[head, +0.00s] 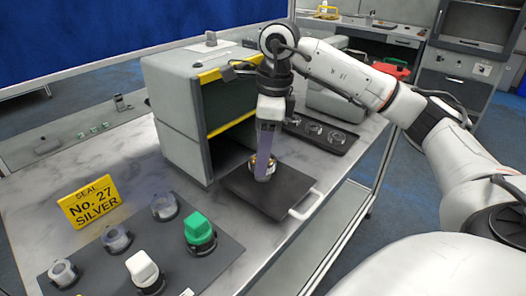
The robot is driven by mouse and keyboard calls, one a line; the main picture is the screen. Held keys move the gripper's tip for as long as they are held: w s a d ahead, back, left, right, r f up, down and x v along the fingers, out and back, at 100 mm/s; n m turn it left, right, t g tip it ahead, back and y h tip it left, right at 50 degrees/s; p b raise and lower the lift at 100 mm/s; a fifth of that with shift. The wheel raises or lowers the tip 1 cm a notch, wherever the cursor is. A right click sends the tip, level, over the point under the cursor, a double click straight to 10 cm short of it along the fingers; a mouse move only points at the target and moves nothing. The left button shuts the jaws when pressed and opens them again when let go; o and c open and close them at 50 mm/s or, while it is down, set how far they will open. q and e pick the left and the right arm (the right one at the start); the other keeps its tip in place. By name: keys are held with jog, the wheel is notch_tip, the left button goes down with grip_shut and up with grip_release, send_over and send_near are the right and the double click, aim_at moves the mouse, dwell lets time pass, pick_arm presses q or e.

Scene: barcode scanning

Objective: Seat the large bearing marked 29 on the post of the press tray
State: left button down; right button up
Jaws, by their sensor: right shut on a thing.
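My right gripper (264,173) points down over the dark press tray (243,191), which has a white handle (306,204) at its right end. The gripper is shut on the bearing (272,165), a ring with a brass-coloured and pale look, low at the tray's far middle. No number can be read on it. The fingers cover much of the bearing, and the post is hidden, so I cannot tell whether the ring is around it. My left gripper is out of view.
The grey press (178,125) with yellow edges stands open behind the tray. A dark rack (345,143) with several rings lies at the back right. A grey mat (120,273) in front holds several parts, including a green-topped one (198,228). A yellow sign (90,202) reads "SEAL No. 27 SILVER".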

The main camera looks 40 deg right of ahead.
jog(key=shift+f+b, duration=0.55)
jog(key=shift+f, duration=0.45)
dwell(0.7)
jog(key=o, duration=1.7)
jog(key=shift+c, duration=0.2)
notch_tip(320, 180, up, 8)
jog(key=p, duration=0.6)
jog(key=shift+f+p, duration=0.2)
jog(key=shift+p, duration=0.15)
